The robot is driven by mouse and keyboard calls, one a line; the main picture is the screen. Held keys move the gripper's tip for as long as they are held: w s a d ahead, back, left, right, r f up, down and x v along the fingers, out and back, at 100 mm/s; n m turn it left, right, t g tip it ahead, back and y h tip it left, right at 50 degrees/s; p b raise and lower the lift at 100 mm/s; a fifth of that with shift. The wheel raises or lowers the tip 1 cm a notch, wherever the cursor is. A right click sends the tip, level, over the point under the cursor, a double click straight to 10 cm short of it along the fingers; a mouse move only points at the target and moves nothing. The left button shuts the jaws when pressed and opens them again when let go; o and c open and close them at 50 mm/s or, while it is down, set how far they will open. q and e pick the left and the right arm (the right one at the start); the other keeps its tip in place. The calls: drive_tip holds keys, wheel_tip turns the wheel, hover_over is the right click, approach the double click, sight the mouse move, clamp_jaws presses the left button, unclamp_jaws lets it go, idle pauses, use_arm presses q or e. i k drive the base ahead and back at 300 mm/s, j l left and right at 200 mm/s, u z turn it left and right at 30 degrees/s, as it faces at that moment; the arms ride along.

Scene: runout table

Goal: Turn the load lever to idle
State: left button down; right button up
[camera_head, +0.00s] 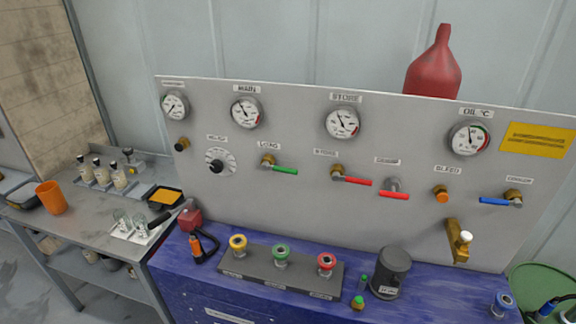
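A grey panel (240,182) carries several levers, and no label clearly reads load or idle. A green lever (284,170) points right and slightly down. Two red levers, one on the left (357,181) and one to its right (394,196), lie roughly level. A blue lever (495,202) points left from its brass valve. A brass lever with a white knob (464,238) sits low on the panel's right; its label, if any, is not visible. Neither of my grippers is in view.
Gauges line the panel's top. A side table (85,222) stands left. A red bottle (434,70) rises behind the panel.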

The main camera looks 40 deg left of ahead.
sight(265, 166)
drive_tip(key=k+j+u, duration=0.1)
drive_tip(key=u, duration=1.35)
